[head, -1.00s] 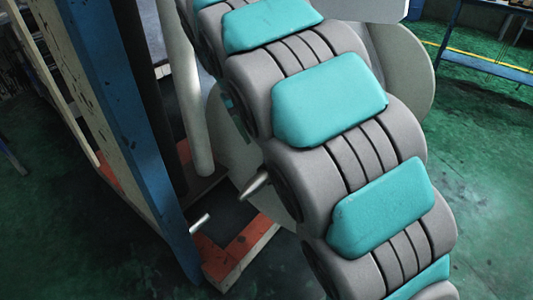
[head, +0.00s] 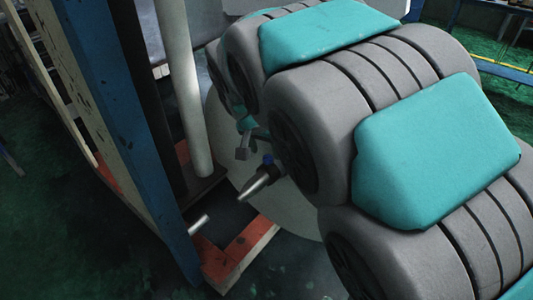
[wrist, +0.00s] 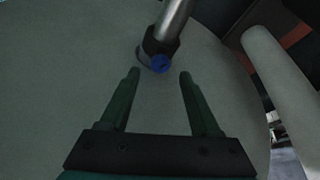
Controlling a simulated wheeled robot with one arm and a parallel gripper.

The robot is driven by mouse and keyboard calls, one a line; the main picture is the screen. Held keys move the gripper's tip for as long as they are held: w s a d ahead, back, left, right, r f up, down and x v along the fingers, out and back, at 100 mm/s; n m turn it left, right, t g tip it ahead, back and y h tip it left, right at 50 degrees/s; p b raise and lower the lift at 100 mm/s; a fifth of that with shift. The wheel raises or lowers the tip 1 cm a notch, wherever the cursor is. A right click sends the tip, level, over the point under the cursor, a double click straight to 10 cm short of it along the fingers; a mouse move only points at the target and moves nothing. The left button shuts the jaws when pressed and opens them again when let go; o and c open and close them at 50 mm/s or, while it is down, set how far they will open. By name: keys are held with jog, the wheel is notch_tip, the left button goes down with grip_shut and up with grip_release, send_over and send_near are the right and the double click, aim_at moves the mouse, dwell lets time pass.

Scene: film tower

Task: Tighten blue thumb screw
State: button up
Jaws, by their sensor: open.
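The blue thumb screw (wrist: 160,63) shows in the wrist view as a small round blue knob on a dark collar at the end of a metal rod (wrist: 174,20). In the head view the blue screw (head: 268,159) is a small spot beside the tapered metal rod (head: 256,183), left of my arm. My gripper (wrist: 159,75) is open and empty. Its two dark green fingers point at the screw, one to each side and just short of it in the picture. In the head view my arm hides most of the gripper.
A pale round surface (wrist: 60,60) lies behind the screw. A pale post (head: 183,95) and a blue upright beam (head: 125,130) stand left of the screw. An orange and white base (head: 237,258) is on the green floor below.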

aim_at(268, 157)
jog(key=x, duration=0.3)
jog(key=shift+f, duration=0.1)
grip_shut()
dwell(0.4)
